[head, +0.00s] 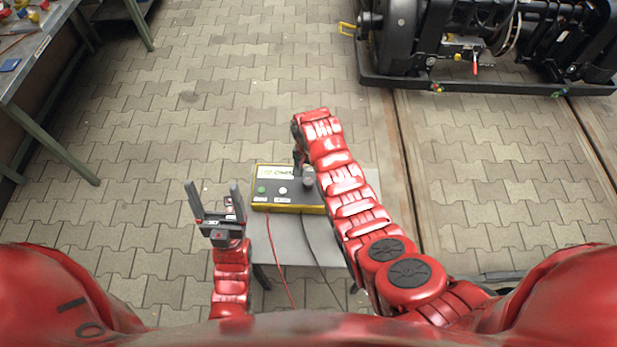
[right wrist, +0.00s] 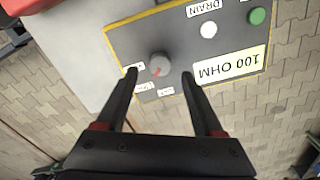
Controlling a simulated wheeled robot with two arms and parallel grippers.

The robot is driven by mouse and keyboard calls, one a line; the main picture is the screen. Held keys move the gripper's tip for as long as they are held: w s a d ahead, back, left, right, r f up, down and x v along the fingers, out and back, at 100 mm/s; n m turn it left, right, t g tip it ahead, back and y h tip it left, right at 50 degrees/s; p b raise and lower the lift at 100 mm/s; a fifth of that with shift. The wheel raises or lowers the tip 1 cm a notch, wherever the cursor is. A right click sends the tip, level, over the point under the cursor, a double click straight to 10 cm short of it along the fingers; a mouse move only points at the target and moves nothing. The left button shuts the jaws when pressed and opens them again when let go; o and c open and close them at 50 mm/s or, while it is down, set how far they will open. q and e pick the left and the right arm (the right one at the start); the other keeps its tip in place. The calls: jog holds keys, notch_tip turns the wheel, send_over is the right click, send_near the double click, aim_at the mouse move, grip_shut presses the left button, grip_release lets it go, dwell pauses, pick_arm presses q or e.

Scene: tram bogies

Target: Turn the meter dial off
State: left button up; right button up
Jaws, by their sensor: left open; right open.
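The meter (head: 288,208) is a grey box with yellow edges on a small grey table; it also shows in the right wrist view (right wrist: 190,52). Its round grey dial (right wrist: 160,62) has a red mark on its lower left side and also shows in the head view (head: 309,175). My right gripper (right wrist: 159,75) is open, with one fingertip on each side of the dial and a gap to it on both sides. Whether the tips touch the meter's face I cannot tell. My left gripper (head: 212,203) is open and empty, left of the meter.
The meter bears a "100 OHM" plate (right wrist: 228,65), a white button (right wrist: 208,30) and a green button (right wrist: 257,16). Red and black cables (head: 274,255) hang from its front. A workbench (head: 35,55) stands at left, a black bogie (head: 480,78) at back right. Paving between is clear.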

aim_at(309, 180)
jog(key=shift+f, duration=1.7)
jog(key=shift+c, duration=0.2)
grip_shut()
